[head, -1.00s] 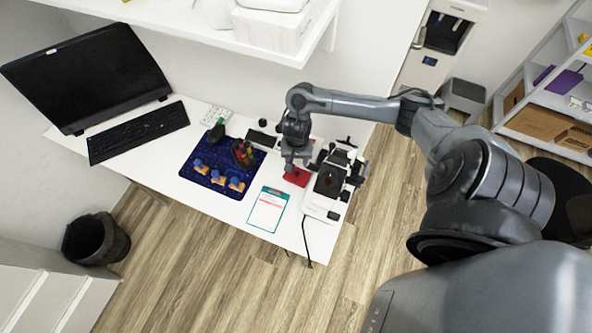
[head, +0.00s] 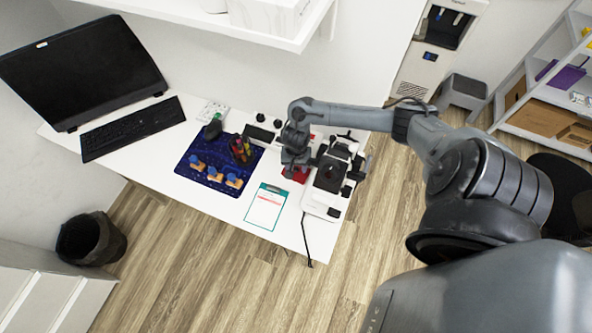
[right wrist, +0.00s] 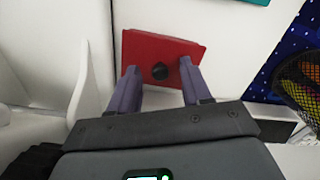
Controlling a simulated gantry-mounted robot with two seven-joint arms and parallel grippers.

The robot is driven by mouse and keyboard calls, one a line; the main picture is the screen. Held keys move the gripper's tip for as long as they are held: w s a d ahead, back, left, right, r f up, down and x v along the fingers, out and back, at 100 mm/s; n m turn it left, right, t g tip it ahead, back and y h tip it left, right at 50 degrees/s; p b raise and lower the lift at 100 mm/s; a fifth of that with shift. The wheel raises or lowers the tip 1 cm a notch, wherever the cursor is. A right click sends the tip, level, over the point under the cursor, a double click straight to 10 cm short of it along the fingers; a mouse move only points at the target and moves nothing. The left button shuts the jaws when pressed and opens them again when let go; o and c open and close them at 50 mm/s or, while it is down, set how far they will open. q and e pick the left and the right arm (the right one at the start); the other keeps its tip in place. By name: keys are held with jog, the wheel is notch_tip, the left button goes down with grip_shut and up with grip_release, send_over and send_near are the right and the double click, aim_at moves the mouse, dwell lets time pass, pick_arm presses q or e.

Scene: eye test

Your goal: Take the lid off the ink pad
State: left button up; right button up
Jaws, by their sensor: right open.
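The ink pad (head: 299,175) is a small red box on the white desk, left of the microscope and partly hidden by my right gripper in the head view. The lid looks in place on the pad. Whether the fingertips touch the lid I cannot tell. My left gripper is not in view.
A white and black microscope (head: 327,180) stands close right of the ink pad. A clipboard (head: 266,207) lies in front. A dark blue mat (head: 215,183) with small orange-and-blue items and a pen holder (head: 241,150) is to the left. A keyboard (head: 133,128) lies farther left.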

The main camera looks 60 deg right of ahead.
grip_shut()
jog(key=shift+r, duration=0.15)
dwell(0.4)
